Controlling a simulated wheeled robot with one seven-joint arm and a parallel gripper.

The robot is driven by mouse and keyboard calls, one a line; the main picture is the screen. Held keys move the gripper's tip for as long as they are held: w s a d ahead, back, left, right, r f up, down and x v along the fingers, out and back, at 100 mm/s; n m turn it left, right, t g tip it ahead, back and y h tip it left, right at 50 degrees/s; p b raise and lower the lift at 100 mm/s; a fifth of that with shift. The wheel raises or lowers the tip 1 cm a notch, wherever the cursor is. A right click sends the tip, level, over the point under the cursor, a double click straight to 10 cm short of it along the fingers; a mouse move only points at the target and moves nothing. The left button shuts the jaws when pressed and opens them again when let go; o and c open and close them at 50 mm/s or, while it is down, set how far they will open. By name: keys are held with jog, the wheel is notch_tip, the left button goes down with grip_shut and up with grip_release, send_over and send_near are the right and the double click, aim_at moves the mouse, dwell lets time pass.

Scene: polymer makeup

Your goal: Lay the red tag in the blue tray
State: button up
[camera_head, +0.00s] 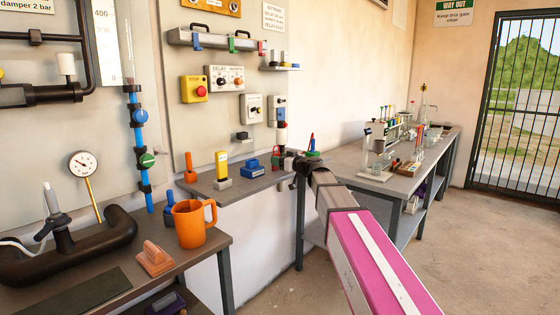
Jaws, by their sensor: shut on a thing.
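My gripper (287,162) is over the far end of the grey wall bench, at the tip of my magenta and grey arm. It is small and partly hidden by the arm. A small red piece (276,151) shows at its fingertips and appears to be the held red tag; its outline is hard to make out. A blue item (252,168) on the bench, left of my gripper, may be the blue tray; its inside cannot be made out. Another red tag-like piece (262,48) hangs at the right end of the wall rail, beside blue and green ones.
On the bench stand a yellow block device (222,164) and an orange-handled piece (190,168). An orange mug (194,222) and an orange-brown block (155,259) stand on the nearer table. A laboratory table (395,180) with glassware is at right. Open floor lies beyond my arm.

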jog(key=shift+f, duration=0.1)
jog(key=o, duration=0.9)
jog(key=shift+s+d, duration=0.25)
jog(key=v, duration=1.1)
jog(key=shift+s+d, duration=0.1)
jog(key=shift+d, duration=0.05)
